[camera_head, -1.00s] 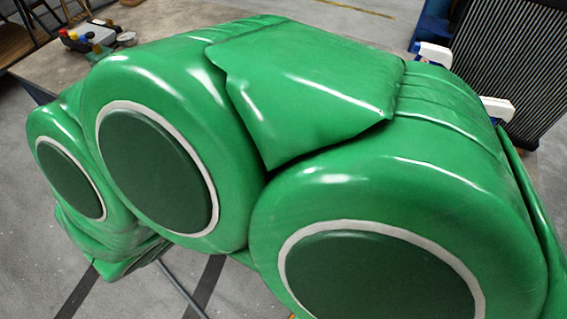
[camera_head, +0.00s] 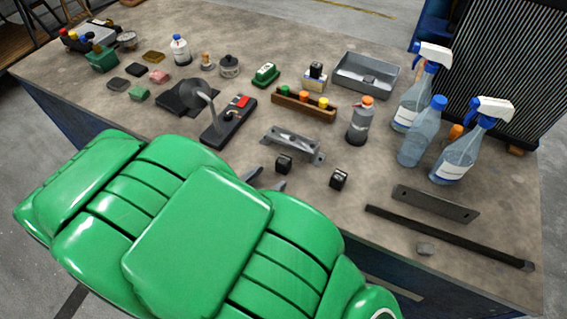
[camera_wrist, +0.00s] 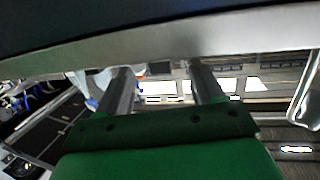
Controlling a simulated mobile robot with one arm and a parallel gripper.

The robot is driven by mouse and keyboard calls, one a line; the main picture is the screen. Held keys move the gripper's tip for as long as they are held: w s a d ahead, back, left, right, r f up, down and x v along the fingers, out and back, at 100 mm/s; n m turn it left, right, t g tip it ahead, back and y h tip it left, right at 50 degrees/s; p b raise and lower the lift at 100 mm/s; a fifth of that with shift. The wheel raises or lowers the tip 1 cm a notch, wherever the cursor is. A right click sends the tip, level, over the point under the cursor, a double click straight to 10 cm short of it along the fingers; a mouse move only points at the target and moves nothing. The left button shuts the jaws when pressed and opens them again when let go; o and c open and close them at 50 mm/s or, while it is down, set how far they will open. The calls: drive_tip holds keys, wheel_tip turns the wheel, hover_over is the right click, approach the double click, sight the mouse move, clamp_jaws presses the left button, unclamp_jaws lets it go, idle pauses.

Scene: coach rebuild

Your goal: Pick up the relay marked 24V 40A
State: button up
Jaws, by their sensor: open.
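Two small black cubes stand on the bench and look like relays: a left one (camera_head: 284,163) and a right one (camera_head: 339,179). Each shows a pale mark, too small to read, so I cannot tell which is marked 24V 40A. My gripper (camera_head: 265,182) is open, its two grey fingertips showing past my green arm in the head view. The fingertips appear just left of and below the left cube, apart from it; their height is unclear.
A metal bracket (camera_head: 293,145) lies just behind the cubes. Spray bottles (camera_head: 455,150) and a grey bottle (camera_head: 360,122) stand to the right. A dark flat plate (camera_head: 435,204) and long bar (camera_head: 450,237) lie at right front. A black device (camera_head: 228,122) stands left.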

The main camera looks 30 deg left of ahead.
sight(279, 169)
drive_tip(key=shift+x, duration=2.4)
drive_tip(key=shift+c, duration=0.2)
drive_tip(key=c, duration=1.2)
